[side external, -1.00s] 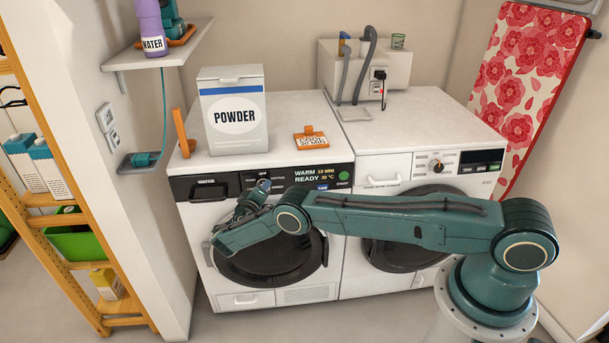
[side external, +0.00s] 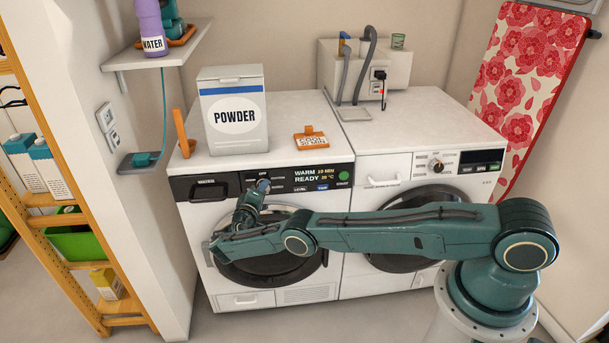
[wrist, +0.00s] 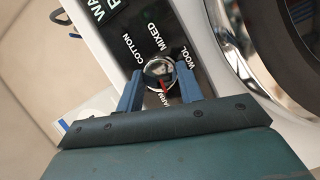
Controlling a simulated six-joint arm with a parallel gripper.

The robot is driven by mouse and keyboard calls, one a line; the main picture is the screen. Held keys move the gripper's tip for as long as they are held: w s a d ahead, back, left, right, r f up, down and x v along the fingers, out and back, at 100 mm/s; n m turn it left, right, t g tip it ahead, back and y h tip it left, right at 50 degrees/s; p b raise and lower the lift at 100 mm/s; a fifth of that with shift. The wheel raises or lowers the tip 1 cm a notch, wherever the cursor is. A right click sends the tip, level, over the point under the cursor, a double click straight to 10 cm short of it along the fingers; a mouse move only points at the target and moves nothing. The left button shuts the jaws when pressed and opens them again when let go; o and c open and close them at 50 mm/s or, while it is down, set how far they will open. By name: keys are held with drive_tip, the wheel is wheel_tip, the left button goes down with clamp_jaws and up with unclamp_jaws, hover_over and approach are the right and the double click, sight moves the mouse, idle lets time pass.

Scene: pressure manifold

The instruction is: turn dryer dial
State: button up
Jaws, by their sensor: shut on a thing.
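The dryer is the left white machine (side external: 215,265), with a black panel whose display (side external: 313,174) reads WARM and READY. Its dial (wrist: 159,71) is a round silver knob with a red pointer in the wrist view. COTTON, MIXED and WOOL are printed around it, and the pointer aims at a partly hidden label ending in "ARM", on the gripper side. My gripper (side external: 263,186) is at the panel, its blue fingers one on each side of the dial and shut on it. In the side view the gripper hides most of the dial.
A shelf (side external: 160,52) is above left. My forearm crosses in front of both machine doors.

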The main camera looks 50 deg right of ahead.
drive_tip(key=o, duration=1)
drive_tip(key=shift+a, duration=0.15)
drive_tip(key=s+a+r, duration=0.2)
drive_tip(key=a+r, duration=0.2)
drive_tip(key=r, duration=0.3)
drive_tip(key=shift+r, duration=0.25)
drive_tip(key=shift+a, duration=0.1)
idle(0.3)
